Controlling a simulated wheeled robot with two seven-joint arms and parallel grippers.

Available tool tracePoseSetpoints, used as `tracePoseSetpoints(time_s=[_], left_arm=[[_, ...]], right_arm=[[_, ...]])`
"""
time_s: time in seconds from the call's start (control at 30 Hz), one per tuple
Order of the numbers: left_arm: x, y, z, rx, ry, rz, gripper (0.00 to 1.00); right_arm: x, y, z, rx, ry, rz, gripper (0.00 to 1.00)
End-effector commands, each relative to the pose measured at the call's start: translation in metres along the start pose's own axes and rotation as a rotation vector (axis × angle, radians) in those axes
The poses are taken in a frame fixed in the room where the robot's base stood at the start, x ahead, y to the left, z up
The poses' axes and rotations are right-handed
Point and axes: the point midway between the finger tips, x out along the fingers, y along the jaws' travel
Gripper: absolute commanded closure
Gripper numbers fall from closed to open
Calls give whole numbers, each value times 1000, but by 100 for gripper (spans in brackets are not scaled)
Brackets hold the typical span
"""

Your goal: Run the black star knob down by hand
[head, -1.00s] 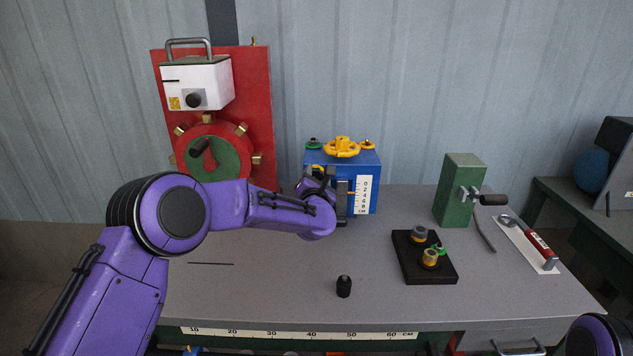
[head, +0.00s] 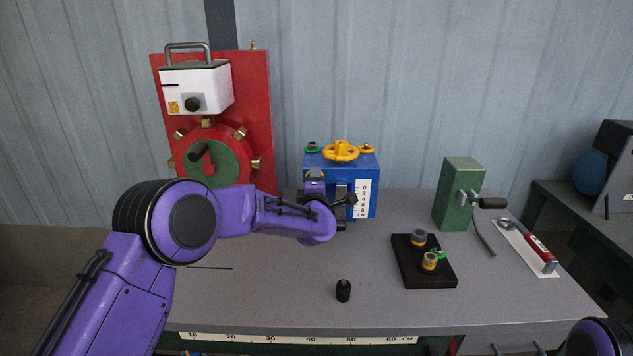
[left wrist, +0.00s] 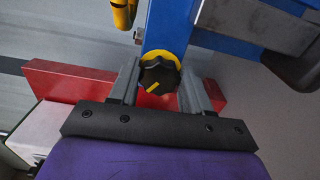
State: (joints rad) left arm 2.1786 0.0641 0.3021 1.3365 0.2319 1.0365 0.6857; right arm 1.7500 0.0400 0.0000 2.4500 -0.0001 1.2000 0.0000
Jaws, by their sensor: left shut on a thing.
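The black star knob (left wrist: 158,77) has a yellow pointer line and a yellow ring behind it. It sits on a blue upright part in the left wrist view. My left gripper (left wrist: 161,84) is shut on the knob, one grey finger on each side of it. In the head view my left gripper (head: 341,204) is at the front of the blue box (head: 367,170), left of its white scale. The knob is hidden there by my wrist and fingers. My right gripper is out of view.
A yellow handwheel (head: 341,151) tops the blue box. A red panel (head: 255,105) with a white unit stands at the left. A small black cylinder (head: 343,291) stands in front on the table. A black block (head: 430,280) and a green block (head: 455,195) are at the right.

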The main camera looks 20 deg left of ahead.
Motion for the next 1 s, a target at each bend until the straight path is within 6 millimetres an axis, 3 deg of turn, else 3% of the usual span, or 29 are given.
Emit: tracePoseSetpoints(time_s=[1.0], left_arm=[[1, 1, -2, 955, 3, 4, 82]], right_arm=[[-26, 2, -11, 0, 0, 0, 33]])
